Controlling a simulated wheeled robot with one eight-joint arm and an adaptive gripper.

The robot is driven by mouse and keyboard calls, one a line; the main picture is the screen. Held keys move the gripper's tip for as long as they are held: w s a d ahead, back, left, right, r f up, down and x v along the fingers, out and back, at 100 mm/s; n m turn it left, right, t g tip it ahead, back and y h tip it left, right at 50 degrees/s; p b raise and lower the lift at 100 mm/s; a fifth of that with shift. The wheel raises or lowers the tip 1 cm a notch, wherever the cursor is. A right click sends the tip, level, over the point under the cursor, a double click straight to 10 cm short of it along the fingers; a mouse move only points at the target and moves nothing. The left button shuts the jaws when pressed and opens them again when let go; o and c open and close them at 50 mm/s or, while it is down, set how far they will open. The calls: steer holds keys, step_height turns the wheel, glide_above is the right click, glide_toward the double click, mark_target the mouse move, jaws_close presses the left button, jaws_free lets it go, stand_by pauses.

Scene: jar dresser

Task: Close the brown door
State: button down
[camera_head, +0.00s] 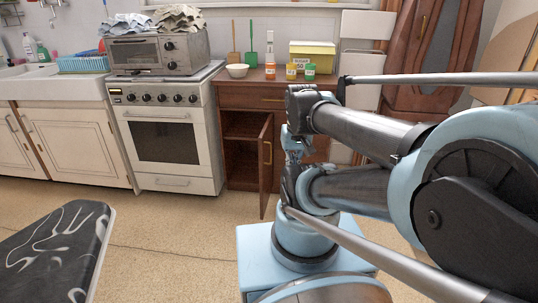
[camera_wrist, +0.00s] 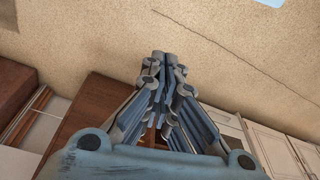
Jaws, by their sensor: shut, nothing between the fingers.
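The brown door (camera_head: 266,166) is the hinged front of the low brown dresser (camera_head: 240,97). It stands open, swung out towards me, with its metal handle on the face to the right. The dark compartment behind it is exposed. My gripper (camera_wrist: 165,58) is shut and empty in the wrist view, pointing towards the floor. In the head view my arm covers most of it, near the right of the door. Whether it touches the door cannot be told. A brown panel (camera_wrist: 88,112) shows beside the fingers in the wrist view; which part of the dresser it is remains unclear.
A white stove (camera_head: 170,145) stands left of the dresser, with a toaster oven (camera_head: 160,52) on top. Bottles, a bowl (camera_head: 237,71) and a yellow box (camera_head: 312,58) stand on the dresser. A patterned dark surface (camera_head: 55,250) is at front left. Floor between is clear.

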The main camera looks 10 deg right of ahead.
steer(key=w+r+m+y, duration=0.2)
steer(key=w+m, duration=0.4)
steer(key=w, duration=0.5)
steer(key=w+r+m+y, duration=0.25)
steer(key=w+m, duration=0.35)
steer(key=w, duration=0.5)
steer(key=w+d+f+m+y, duration=0.2)
steer(key=w+d+f+m, duration=0.3)
steer(key=w, duration=0.4)
steer(key=w+d+f+m+y, duration=0.2)
steer(key=w+d+f+m, duration=0.3)
steer(key=w, duration=0.4)
glide_toward(263, 144)
step_height(263, 144, down, 3)
steer(key=a, duration=0.2)
steer(key=shift+w+a+t, duration=0.25)
steer(key=shift+a+t, duration=0.15)
steer(key=shift+a, duration=0.15)
